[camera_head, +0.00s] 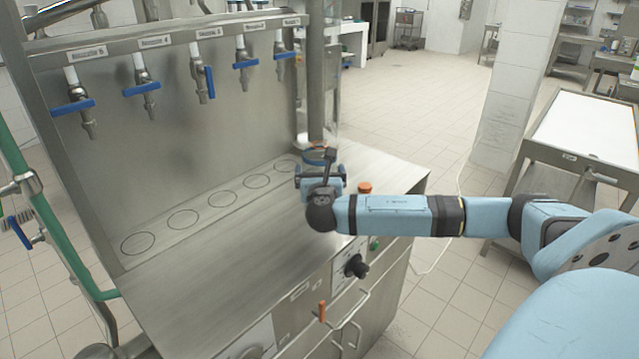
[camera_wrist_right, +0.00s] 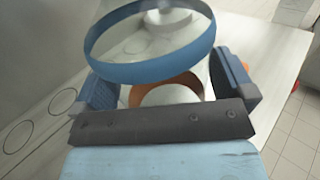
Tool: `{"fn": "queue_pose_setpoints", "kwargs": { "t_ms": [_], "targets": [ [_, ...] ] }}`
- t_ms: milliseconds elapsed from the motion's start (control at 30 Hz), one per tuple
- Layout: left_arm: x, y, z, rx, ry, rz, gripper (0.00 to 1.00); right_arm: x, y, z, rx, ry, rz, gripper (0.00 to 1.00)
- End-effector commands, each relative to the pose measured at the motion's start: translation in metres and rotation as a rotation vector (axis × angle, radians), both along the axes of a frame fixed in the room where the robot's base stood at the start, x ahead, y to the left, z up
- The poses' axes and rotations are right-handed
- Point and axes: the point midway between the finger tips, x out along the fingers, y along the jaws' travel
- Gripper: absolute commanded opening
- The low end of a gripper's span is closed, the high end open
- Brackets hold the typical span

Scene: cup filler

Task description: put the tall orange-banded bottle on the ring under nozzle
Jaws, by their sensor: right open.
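My right gripper (camera_head: 320,172) is low over the right end of the steel counter, near the rightmost ring (camera_head: 286,166). In the right wrist view its open fingers (camera_wrist_right: 172,90) stand on either side of a clear container with an orange band (camera_wrist_right: 168,88). A wide blue band (camera_wrist_right: 150,72) circles clear material above it; I cannot tell whether both bands belong to one bottle. In the head view the clear bottle (camera_head: 318,148) is mostly hidden behind the gripper. Blue-handled nozzles (camera_head: 245,64) hang above the row of rings. My left gripper is not in view.
The steel counter (camera_head: 225,240) is clear left of the gripper. A back panel (camera_head: 190,130) rises behind the rings. A green pipe (camera_head: 50,215) runs at left.

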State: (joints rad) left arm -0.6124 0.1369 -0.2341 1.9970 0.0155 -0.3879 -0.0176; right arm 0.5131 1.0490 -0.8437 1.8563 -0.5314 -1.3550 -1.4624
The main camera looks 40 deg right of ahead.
Motion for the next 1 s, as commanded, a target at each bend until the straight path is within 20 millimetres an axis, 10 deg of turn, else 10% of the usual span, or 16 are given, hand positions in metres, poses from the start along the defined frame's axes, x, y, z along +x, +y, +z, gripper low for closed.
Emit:
{"fn": "queue_pose_setpoints", "kwargs": {
  "t_ms": [100, 267, 367, 733, 1000],
  "targets": [
    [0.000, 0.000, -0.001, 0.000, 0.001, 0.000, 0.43, 0.000, 0.000, 0.000, 0.000, 0.000, 0.000, 1.00],
    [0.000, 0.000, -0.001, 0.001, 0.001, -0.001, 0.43, 0.000, 0.000, 0.000, 0.000, 0.000, 0.001, 0.66],
    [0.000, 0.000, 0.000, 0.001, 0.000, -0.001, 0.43, 0.000, 0.001, 0.000, 0.000, 0.000, 0.001, 0.63],
    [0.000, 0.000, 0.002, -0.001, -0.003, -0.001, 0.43, 0.000, 0.001, 0.011, 0.002, -0.001, 0.001, 0.62],
    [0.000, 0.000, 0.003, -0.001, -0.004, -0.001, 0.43, 0.000, 0.001, 0.062, 0.001, -0.005, 0.002, 0.62]
  ]
}}
